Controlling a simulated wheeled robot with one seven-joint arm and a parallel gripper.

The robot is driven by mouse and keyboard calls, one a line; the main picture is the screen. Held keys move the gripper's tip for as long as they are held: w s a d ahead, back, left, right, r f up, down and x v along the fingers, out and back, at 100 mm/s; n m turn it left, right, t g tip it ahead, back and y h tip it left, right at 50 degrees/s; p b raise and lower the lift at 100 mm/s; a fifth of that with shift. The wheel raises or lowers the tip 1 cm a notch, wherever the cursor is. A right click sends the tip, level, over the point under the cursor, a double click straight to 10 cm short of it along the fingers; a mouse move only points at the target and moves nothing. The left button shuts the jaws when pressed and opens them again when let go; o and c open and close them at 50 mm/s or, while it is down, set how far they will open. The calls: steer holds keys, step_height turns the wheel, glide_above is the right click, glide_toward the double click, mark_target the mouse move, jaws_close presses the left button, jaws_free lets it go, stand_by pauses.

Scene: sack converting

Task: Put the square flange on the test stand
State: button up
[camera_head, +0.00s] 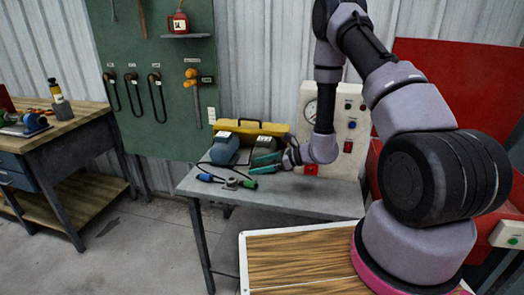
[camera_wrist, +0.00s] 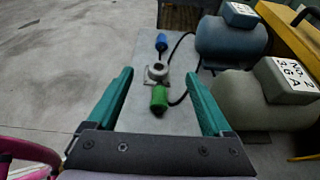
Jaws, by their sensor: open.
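A small grey flange with a square base and a round raised collar (camera_head: 231,184) lies on the grey bench; it also shows in the wrist view (camera_wrist: 156,72). My gripper (camera_head: 252,163) is open and empty, above the bench to the right of the flange. In the wrist view, its teal fingers (camera_wrist: 158,75) stand apart on either side of the flange's line, not touching it. A pale panel with a round gauge and buttons (camera_head: 350,128) stands at the back of the bench, partly hidden by my arm. I cannot tell whether it is the test stand.
A green-ended tool (camera_wrist: 158,98) and a blue-ended one (camera_wrist: 162,42) lie close by the flange, with a black cable. A blue tank (camera_wrist: 230,42) and a grey-green tank (camera_wrist: 268,95) stand beside them. A yellow case (camera_head: 250,130) is behind. The bench's front left is clear.

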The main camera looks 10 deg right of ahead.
steer(key=s+d+r+n+g+h, duration=0.15)
steer(key=s+r+n, duration=0.3)
steer(key=r, duration=0.75)
steer(key=s+r+n+g, duration=0.3)
steer(key=r+n, duration=0.3)
steer(key=r, duration=0.7)
steer(key=s+d+r+n+t+h, duration=0.7)
steer(key=s+d+r+h, duration=0.2)
steer(key=s+d+r, duration=0.6)
steer(key=shift+v, duration=0.75)
steer(key=shift+w+r, duration=0.1)
